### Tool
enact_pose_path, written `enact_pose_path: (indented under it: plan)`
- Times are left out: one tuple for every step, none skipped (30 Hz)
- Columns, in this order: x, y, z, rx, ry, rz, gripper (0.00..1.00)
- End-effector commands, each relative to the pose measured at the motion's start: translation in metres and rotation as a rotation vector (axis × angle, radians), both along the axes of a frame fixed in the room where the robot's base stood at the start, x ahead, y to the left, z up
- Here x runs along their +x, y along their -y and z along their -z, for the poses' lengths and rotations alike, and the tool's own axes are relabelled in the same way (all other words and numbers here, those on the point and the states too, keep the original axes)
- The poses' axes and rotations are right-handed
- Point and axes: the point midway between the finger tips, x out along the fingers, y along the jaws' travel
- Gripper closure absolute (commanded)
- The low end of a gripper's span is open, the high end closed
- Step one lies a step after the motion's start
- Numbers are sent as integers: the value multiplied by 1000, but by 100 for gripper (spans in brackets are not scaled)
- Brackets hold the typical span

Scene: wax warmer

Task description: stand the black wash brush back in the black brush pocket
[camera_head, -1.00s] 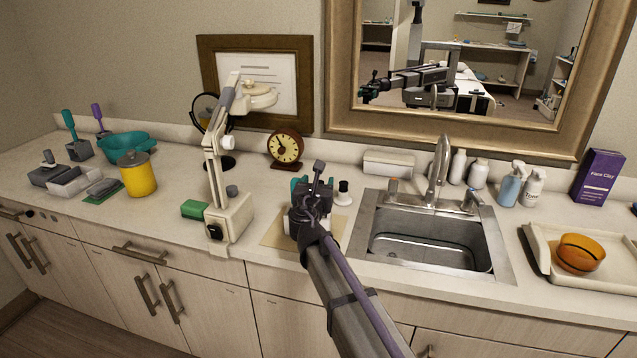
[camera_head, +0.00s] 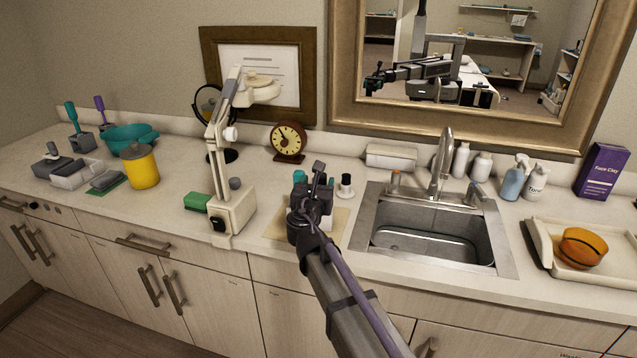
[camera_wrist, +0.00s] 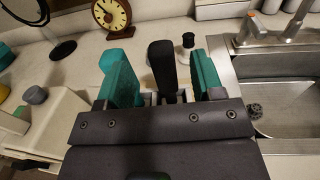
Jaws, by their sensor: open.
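The black wash brush shows its upright black handle (camera_wrist: 162,66) in the wrist view, between the two teal fingers of my gripper (camera_wrist: 164,80). Gaps show on both sides of the handle, so the fingers are apart from it. In the head view, the handle (camera_head: 319,168) rises at my gripper (camera_head: 314,186), over the beige mat left of the sink. A rounded teal shape (camera_wrist: 117,57) stands behind the left finger; I cannot tell what it is. The brush's lower end and the black brush pocket are hidden or cannot be made out behind my gripper.
The white lamp stand (camera_head: 228,213) and green block (camera_head: 195,201) are left of my gripper. A small black-topped item (camera_head: 346,184) is just behind right. The sink (camera_head: 432,240) lies right, the clock (camera_head: 289,141) behind.

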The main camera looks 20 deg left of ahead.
Motion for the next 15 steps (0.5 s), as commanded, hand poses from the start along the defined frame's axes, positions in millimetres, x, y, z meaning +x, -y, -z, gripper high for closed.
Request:
enact_pose_path:
  plan:
    - [-3, 1, 0, 0, 0, 0, 39]
    - [-4, 1, 0, 0, 0, 0, 39]
    - [-5, 1, 0, 0, 0, 0, 39]
    - [-7, 1, 0, 0, 0, 0, 39]
    - [-8, 2, 0, 0, 0, 0, 39]
    - [-9, 2, 0, 0, 0, 0, 39]
    - [-10, 2, 0, 0, 0, 0, 39]
    - [-11, 2, 0, 0, 0, 0, 39]
    - [-12, 3, 0, 0, 0, 0, 39]
    - [-13, 3, 0, 0, 0, 0, 39]
    - [-13, 3, 0, 0, 0, 0, 39]
    - [-13, 3, 0, 0, 0, 1, 39]
    - [-13, 3, 0, 0, 0, 1, 39]
    - [-13, 3, 0, 0, 0, 1, 39]
    - [-13, 3, 0, 0, 0, 0, 39]
